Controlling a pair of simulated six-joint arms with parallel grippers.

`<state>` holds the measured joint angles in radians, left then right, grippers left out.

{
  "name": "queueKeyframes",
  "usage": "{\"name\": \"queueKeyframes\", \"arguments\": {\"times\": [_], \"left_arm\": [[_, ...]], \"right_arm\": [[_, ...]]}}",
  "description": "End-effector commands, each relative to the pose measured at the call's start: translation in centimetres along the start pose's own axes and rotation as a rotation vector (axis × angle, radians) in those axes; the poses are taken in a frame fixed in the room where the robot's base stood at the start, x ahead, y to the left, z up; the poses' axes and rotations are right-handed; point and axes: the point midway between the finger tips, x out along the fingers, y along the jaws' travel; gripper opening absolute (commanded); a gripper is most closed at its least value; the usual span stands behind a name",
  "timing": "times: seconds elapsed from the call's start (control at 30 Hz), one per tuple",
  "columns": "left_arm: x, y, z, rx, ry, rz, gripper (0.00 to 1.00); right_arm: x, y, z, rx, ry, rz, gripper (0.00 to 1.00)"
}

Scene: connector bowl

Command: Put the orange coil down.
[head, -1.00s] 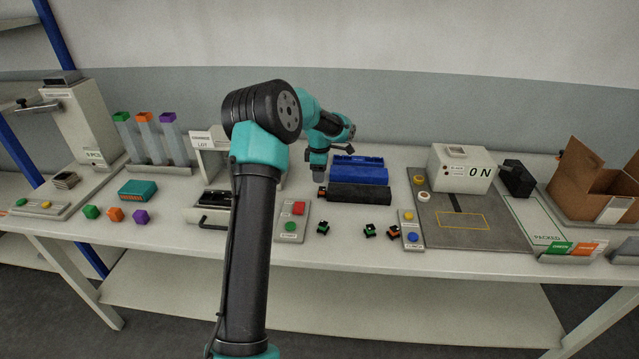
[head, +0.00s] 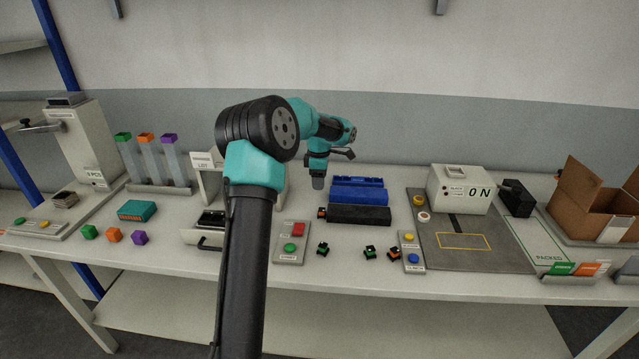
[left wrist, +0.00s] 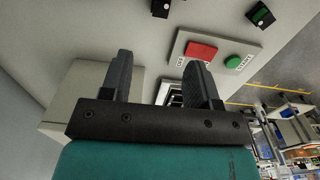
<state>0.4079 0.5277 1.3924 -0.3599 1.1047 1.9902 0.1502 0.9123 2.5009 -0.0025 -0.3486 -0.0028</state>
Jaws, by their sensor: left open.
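My left gripper (head: 318,184) points down over the table, left of the blue rack. In the left wrist view the two fingers (left wrist: 162,82) are spread with nothing between them. A small black piece with orange (head: 322,213) sits at the left end of the black rack; touching or apart, I cannot tell. A dark piece (left wrist: 160,8) at the top edge of the left wrist view may be the same one. Another black piece with orange (head: 394,254) lies on the table beside a green one (head: 369,252). My right gripper is not in view.
A blue rack (head: 360,182) stands behind the black rack (head: 358,214). A panel with red and green buttons (head: 291,242) lies in front, with a green piece (head: 322,248) beside it. A grey mat (head: 470,258) and white box (head: 458,190) are at right.

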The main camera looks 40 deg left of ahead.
Motion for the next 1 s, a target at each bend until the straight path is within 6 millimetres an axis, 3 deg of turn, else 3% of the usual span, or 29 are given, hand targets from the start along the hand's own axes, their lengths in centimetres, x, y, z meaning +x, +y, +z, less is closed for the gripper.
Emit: {"name": "queueKeyframes", "arguments": {"times": [0.27,0.6,1.0], "left_arm": [[-0.1,0.0,0.7,0.008,0.027,-0.008,0.55],[-3.1,-0.2,7.1,0.01,0.351,-0.009,0.55],[-3.5,-0.2,7.5,0.0,0.394,0.0,0.55]], "right_arm": [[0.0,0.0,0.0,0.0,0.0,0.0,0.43],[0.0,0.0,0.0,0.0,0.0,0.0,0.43],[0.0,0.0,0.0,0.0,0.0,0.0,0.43]]}}
